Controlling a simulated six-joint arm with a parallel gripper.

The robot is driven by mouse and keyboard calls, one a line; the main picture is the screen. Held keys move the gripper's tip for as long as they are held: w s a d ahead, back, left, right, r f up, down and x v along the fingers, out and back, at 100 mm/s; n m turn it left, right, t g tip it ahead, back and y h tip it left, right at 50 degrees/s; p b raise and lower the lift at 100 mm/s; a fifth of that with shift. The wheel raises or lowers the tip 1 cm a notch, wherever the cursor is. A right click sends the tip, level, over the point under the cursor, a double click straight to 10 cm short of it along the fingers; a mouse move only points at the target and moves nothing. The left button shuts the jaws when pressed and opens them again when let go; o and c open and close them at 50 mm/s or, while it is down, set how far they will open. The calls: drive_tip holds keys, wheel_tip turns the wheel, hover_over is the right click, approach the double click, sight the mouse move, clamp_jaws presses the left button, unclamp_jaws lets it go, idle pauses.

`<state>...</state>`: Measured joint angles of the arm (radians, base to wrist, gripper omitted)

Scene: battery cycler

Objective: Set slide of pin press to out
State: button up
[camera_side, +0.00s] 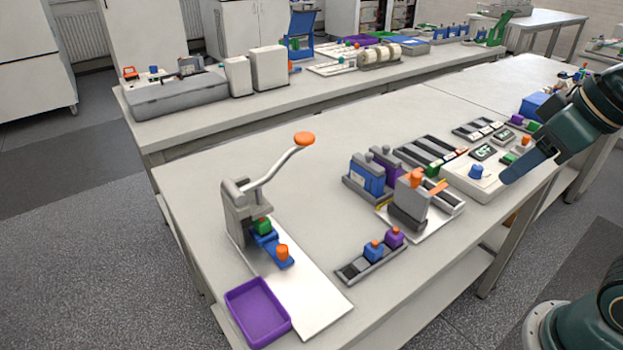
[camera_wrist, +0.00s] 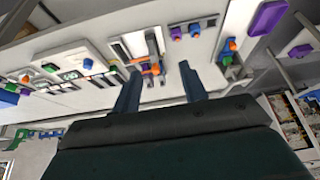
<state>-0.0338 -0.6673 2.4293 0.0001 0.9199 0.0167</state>
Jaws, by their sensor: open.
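The pin press (camera_side: 238,207) stands at the left of the near table, a grey body with a raised lever ending in an orange knob (camera_side: 304,139). Its blue slide (camera_side: 267,247) reaches from under the press head toward the front, with an orange knob (camera_side: 282,252) at its front end. A green piece (camera_side: 262,227) sits on the slide close under the head. My gripper (camera_side: 507,178) is open and empty above the table's right side, far from the press. In the wrist view, my gripper (camera_wrist: 160,70) shows two parted fingers; the press (camera_wrist: 228,60) is small at upper right.
A purple tray (camera_side: 257,312) lies in front of the press on the left. A rack (camera_side: 370,265) with blue and purple pieces, a grey block device (camera_side: 410,200) and a white box (camera_side: 478,178) stand between press and gripper. The table's middle back is clear.

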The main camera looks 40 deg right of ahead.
drive_tip(key=w+a+r+g, duration=0.15)
drive_tip(key=w+a, duration=0.25)
drive_tip(key=w, duration=0.4)
drive_tip(key=n+g, duration=0.3)
drive_tip(key=g, duration=0.1)
hover_over(282, 247)
wheel_tip(282, 247, down, 10)
drive_tip(key=shift+r, duration=0.15)
wheel_tip(282, 247, down, 14)
drive_tip(key=shift+r, duration=0.15)
clamp_jaws()
